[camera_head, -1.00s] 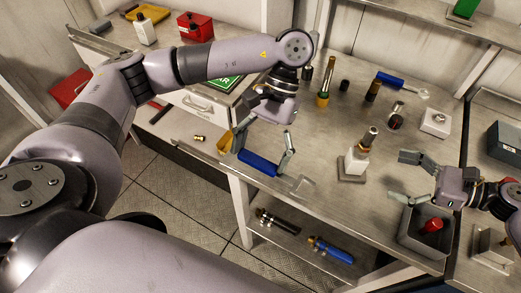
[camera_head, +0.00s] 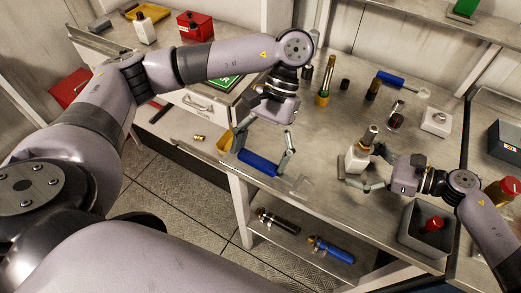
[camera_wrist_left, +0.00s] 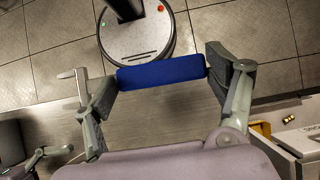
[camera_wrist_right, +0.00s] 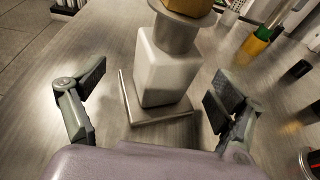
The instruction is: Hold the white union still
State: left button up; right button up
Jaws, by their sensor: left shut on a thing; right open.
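The white union (camera_head: 356,159) is a white block standing upright on a square metal plate on the bench, with a grey collar and a fitting on top. In the right wrist view, the white block (camera_wrist_right: 165,72) stands between my open fingers, with gaps on both sides. My right gripper (camera_head: 362,166) is open around it, low over the bench. My left gripper (camera_head: 262,152) is shut on a blue cylinder (camera_head: 258,163) at the bench's front edge. The left wrist view also shows the blue cylinder (camera_wrist_left: 160,72) clamped end to end between the fingertips.
Behind the union stand a brass-and-green tool (camera_head: 325,85), a blue-handled tool (camera_head: 391,79) and a white block with a button (camera_head: 436,122). A lower shelf holds two more tools.

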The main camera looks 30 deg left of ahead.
jog(key=shift+c, duration=0.5)
jog(key=c, duration=1.2)
jog(key=shift+s+f, duration=0.15)
jog(key=shift+f, duration=0.05)
jog(key=shift+c, duration=1)
jog(key=o, duration=0.5)
jog(key=shift+c, duration=0.2)
jog(key=shift+d+f, duration=0.1)
jog(key=shift+f, duration=0.05)
jog(key=c, duration=0.9)
jog(key=o, duration=1.1)
jog(key=shift+o, duration=1.7)
